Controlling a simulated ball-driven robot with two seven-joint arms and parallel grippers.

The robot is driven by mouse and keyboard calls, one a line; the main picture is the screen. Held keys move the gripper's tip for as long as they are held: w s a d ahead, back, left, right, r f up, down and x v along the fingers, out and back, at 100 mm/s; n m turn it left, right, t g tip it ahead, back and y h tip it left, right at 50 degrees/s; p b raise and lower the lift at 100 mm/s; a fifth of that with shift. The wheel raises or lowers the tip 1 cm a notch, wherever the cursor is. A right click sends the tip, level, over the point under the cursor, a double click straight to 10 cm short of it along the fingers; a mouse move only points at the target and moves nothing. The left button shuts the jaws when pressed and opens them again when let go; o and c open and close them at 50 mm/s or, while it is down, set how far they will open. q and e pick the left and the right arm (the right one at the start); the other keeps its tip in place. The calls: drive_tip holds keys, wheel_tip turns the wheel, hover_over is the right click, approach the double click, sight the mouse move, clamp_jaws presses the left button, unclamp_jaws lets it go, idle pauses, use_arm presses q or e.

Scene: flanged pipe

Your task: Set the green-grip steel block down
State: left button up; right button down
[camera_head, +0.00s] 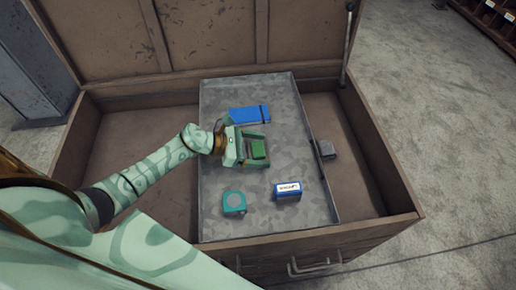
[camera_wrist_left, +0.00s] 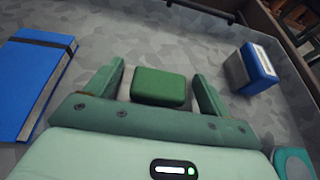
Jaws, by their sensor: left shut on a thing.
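The green-grip steel block (camera_head: 259,149) is at my left gripper (camera_head: 256,148) in the head view, over the middle of the grey metal tray (camera_head: 292,105). In the left wrist view its green top (camera_wrist_left: 160,86) shows between the two fingers of the left gripper (camera_wrist_left: 158,72). The left gripper is shut on it. The steel part of the block is hidden, and I cannot tell whether its underside touches the tray. My right gripper is not in view.
The tray lies in an open wooden chest (camera_head: 320,237). A blue strapped book (camera_head: 249,115) lies behind the gripper. A teal block (camera_head: 234,202) and a blue-and-white box (camera_head: 287,190) stand in front.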

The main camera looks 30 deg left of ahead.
use_arm(q)
drive_tip(key=o, duration=1.2)
drive_tip(key=shift+f, duration=0.1)
drive_tip(key=shift+o, duration=0.2)
drive_tip(key=shift+r, duration=0.25)
drive_tip(key=p+v, duration=0.1)
drive_tip(key=v, duration=1.1)
drive_tip(key=shift+f+p, duration=0.1)
drive_tip(key=shift+p, duration=0.25)
